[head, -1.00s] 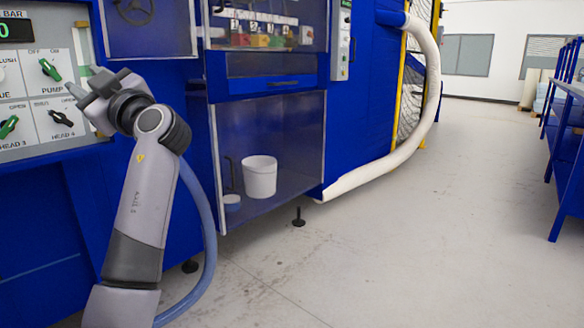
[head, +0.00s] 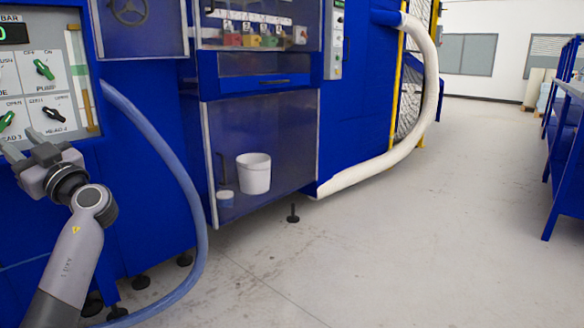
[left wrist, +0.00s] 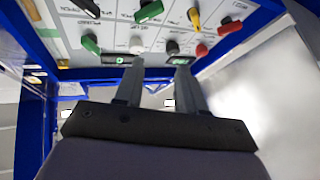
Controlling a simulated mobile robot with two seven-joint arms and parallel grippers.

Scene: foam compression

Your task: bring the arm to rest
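My left arm comes up from the lower left in the head view, in front of the blue machine. My left gripper (head: 24,147) is at the left edge, just below the knobs of the control panel (head: 78,52). In the left wrist view the two fingers of my left gripper (left wrist: 157,68) stand apart with nothing between them. The panel (left wrist: 115,35), with several green, black, red and yellow knobs, lies beyond the fingertips. I cannot tell the exact gap to the panel. My right gripper is not in view.
A blue hose (head: 178,165) curves down beside my arm. A white bucket (head: 254,176) stands behind the machine's clear lower door. A thick white hose (head: 420,120) runs down at the machine's right end. Blue shelving (head: 566,150) stands far right. The floor (head: 400,250) between is clear.

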